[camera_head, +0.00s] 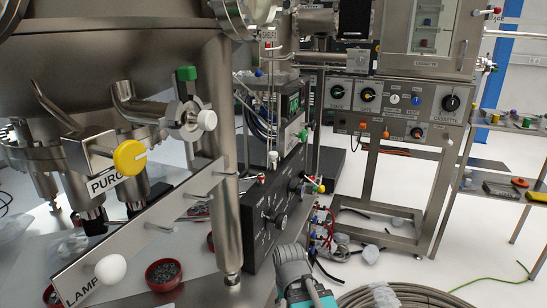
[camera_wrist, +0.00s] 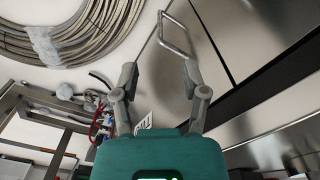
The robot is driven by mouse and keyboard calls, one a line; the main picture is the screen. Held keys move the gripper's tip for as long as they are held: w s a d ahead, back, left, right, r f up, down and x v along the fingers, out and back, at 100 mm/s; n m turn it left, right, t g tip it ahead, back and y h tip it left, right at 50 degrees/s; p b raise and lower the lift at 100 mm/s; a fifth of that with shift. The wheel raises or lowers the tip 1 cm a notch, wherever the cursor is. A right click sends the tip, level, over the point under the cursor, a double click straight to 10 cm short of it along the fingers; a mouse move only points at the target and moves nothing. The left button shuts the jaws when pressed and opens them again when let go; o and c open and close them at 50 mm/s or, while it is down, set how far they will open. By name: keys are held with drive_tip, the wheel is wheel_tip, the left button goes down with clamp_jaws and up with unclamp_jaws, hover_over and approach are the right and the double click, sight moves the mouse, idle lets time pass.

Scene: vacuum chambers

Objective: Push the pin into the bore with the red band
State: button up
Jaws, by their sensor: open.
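I cannot make out the pin or a bore with a red band in either view. My gripper (camera_head: 291,262) shows at the bottom middle of the head view as grey links on a teal body, beside the dark panel cabinet. In the wrist view my gripper (camera_wrist: 160,76) has its two grey fingers spread apart, with nothing between them. A bent metal loop handle (camera_wrist: 174,46) on a steel surface shows beyond the fingertips; I cannot tell how far away it is.
A dark panel (camera_head: 276,215) with knobs stands left of my gripper. A white lamp knob (camera_head: 111,268), a yellow purge knob (camera_head: 130,157) and a red dish (camera_head: 163,275) are at the left. A hose coil (camera_head: 405,297) lies on the floor. A steel bench frame (camera_head: 446,190) stands at the right.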

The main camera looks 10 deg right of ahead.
drive_tip(key=shift+w+d, duration=0.1)
drive_tip(key=shift+d, duration=0.05)
drive_tip(key=shift+o, duration=0.3)
drive_tip(key=shift+o, duration=1)
drive_tip(key=shift+r, duration=0.15)
drive_tip(key=w+d+r+p, duration=0.1)
drive_tip(key=w+r+p, duration=0.1)
drive_tip(key=r+p, duration=1.8)
drive_tip(key=w+r+p, duration=0.3)
drive_tip(key=r+p, duration=1.6)
drive_tip(key=w+r+m+p, duration=0.2)
drive_tip(key=w, duration=0.5)
drive_tip(key=w+r+m+p, duration=0.2)
drive_tip(key=w, duration=0.5)
drive_tip(key=w+r+m+p, duration=0.2)
drive_tip(key=w, duration=0.5)
drive_tip(key=shift+w+d+m, duration=0.2)
drive_tip(key=shift+w+m, duration=0.05)
drive_tip(key=shift+m, duration=0.15)
